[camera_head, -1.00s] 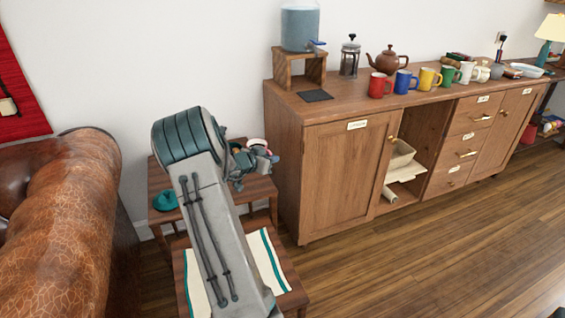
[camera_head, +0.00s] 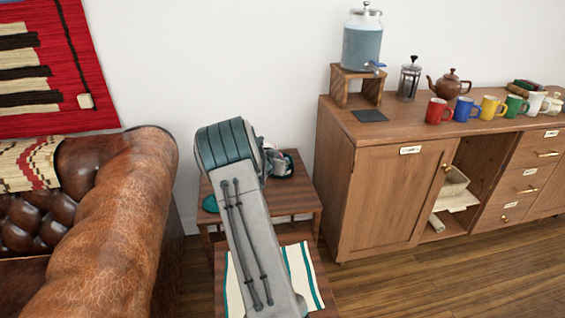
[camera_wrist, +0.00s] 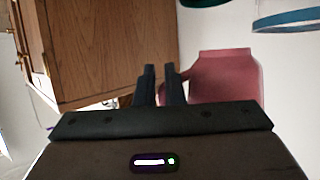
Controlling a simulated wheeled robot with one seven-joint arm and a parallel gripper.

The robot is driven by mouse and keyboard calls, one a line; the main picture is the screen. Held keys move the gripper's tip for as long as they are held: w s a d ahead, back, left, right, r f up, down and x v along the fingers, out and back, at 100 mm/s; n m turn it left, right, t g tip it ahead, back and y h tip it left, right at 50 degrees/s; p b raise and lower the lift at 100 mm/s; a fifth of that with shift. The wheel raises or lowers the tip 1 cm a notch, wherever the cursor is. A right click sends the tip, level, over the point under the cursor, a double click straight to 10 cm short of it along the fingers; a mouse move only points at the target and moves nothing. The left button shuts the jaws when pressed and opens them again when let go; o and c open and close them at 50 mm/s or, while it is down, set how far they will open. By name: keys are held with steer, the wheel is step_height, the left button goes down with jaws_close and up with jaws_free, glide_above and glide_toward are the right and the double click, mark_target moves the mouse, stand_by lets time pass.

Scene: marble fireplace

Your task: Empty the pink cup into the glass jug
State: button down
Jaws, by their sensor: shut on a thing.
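The pink cup (camera_wrist: 225,72) is in the wrist view, just right of my gripper's fingers (camera_wrist: 160,80). The fingers are close together and shut on the cup at its near left side, apparently by the handle; the exact grip is partly hidden. What is inside the cup is not visible. In the head view my arm hides most of the gripper and the cup above the rear small table (camera_head: 300,195). I cannot make out the glass jug for certain in either view. A teal-edged rim (camera_wrist: 290,19) shows at the wrist view's top right.
A teal object (camera_head: 210,203) sits on the rear table's left side. A front table has a striped cloth (camera_head: 300,272). The wooden cabinet (camera_head: 385,200) stands right, bearing a water dispenser (camera_head: 362,45), a French press, a teapot and several mugs. A leather sofa (camera_head: 120,220) is left.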

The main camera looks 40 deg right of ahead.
mark_target(281, 153)
steer(key=shift+r+n+h, duration=0.3)
step_height(281, 153, up, 2)
steer(key=shift+s+d+r+n+h+b, duration=0.1)
steer(key=shift+n+h+b, duration=0.15)
steer(key=shift+n+h, duration=0.3)
steer(key=shift+s+d+f+n+h+b, duration=0.1)
steer(key=shift+n+h+b, duration=0.15)
steer(key=shift+n+h, duration=0.25)
steer(key=shift+w+a+r+n+g+h+b, duration=0.1)
steer(key=shift+r+n+g+h+b, duration=0.05)
steer(key=shift+r+n+h+b, duration=0.3)
steer(key=shift+w+a+r+n+g+h+b, duration=0.1)
steer(key=shift+r+n+g+h+b, duration=0.05)
steer(key=shift+r+n+h+b, duration=0.3)
steer(key=shift+w+a+r+n+t+h+b, duration=0.15)
steer(key=shift+a+r+n+t+h+b, duration=0.1)
steer(key=shift+n+h+b, duration=0.25)
steer(key=shift+w+a+r+n+t+h+b, duration=0.1)
steer(key=shift+r+n+t+h+b, duration=0.2)
steer(key=shift+n, duration=0.35)
steer(key=shift+r, duration=0.3)
steer(key=shift+w+a+r+n+h+p, duration=0.2)
steer(key=shift+w+a+n+h+p, duration=0.3)
steer(key=shift+n, duration=0.5)
steer(key=shift+w+a+f+n+t, duration=0.15)
steer(key=shift+a+f+n+t, duration=0.15)
steer(key=shift+n+t, duration=0.2)
stand_by(0.3)
